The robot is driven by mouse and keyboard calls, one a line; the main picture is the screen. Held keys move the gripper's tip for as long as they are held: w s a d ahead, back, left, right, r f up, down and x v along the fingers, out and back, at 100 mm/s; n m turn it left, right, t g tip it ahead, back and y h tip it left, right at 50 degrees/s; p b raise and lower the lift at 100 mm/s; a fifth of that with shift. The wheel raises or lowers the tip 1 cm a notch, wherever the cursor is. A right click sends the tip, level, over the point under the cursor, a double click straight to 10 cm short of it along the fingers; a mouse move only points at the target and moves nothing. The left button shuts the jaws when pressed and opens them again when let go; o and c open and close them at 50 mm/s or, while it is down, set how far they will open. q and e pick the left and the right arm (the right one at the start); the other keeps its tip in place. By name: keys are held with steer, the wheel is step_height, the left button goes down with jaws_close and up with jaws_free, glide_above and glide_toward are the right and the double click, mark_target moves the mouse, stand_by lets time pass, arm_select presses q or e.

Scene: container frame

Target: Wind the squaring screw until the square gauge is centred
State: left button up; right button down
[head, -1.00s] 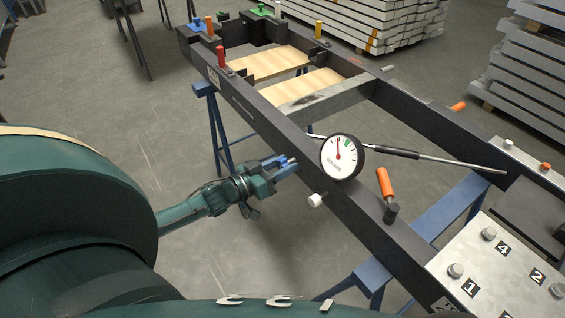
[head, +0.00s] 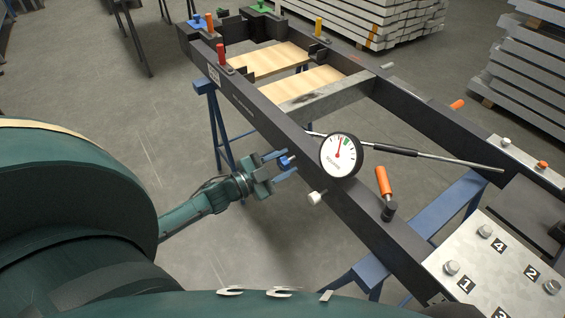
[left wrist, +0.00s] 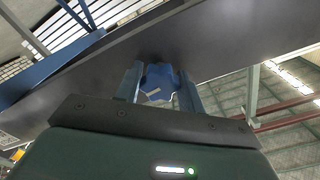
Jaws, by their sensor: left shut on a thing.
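The square gauge (head: 341,155) is a round white dial on the near dark beam. Its red needle points up and slightly right, just left of or at the edge of the small green sector. The squaring screw's blue knob (left wrist: 158,80) sits on the side of that beam and also shows in the head view (head: 285,161). My left gripper (left wrist: 162,88) is shut on the knob, one blue finger on each side. The screw's shaft is hidden. My right gripper is not in view.
A grey rod with a black grip (head: 402,151) crosses the frame behind the gauge. Blue trestles (head: 372,275) support the frame.

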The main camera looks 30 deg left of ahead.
arm_select(q)
steer(key=m, duration=0.3)
steer(key=shift+m, duration=0.4)
steer(key=m+b, duration=0.1)
steer(key=m, duration=0.2)
steer(key=shift+m, duration=0.3)
steer(key=m+b, duration=0.1)
steer(key=m, duration=0.1)
steer(key=shift+f+m, duration=0.1)
steer(key=shift+m, duration=0.2)
steer(key=m+b, duration=0.1)
steer(key=m, duration=0.1)
steer(key=shift+m, duration=0.6)
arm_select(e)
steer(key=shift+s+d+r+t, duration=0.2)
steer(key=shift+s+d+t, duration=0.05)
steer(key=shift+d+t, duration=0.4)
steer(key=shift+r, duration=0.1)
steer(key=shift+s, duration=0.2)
